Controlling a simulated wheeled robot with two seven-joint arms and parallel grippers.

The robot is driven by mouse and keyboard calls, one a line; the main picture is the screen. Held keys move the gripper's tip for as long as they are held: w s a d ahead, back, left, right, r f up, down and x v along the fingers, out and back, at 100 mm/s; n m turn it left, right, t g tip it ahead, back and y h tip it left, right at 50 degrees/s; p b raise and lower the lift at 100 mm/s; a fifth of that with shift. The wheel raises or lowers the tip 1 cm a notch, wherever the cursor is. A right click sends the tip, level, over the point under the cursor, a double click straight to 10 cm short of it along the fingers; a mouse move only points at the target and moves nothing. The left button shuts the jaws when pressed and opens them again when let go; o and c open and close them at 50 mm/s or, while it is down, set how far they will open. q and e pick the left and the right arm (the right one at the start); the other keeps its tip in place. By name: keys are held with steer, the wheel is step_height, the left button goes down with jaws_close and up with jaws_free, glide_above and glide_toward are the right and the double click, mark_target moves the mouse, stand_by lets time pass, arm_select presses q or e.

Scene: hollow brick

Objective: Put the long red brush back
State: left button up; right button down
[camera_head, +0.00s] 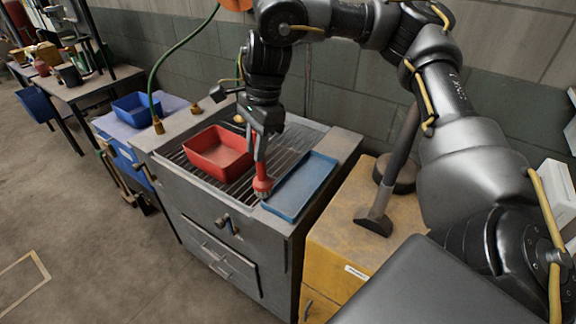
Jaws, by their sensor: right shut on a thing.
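My right gripper (260,150) reaches down from above and is shut on the red brush (262,184). The brush hangs below the fingers, its lower end between the red bin (219,153) and the blue tray (300,187). The gripper hides the upper part of the brush. I cannot tell whether its lower end touches the surface. The red bin and the blue tray both sit on the slatted top of the grey metal bench (215,210). My left gripper is not in view.
A yellow cabinet (345,235) with a dark long-handled tool (385,190) stands right of the bench. A blue cart holding a blue bin (137,107) stands to the left. A block wall (345,95) is close behind. A green hose (170,58) hangs behind the bench.

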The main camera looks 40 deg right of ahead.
steer(key=w+d+f+p, duration=0.2)
steer(key=d+f, duration=0.9)
steer(key=shift+w+f+p, duration=0.2)
steer(key=shift+f+p, duration=0.15)
steer(key=shift+f, duration=0.05)
steer(key=c, duration=1.2)
jaws_free()
steer(key=shift+f, duration=0.1)
steer(key=shift+c, duration=0.2)
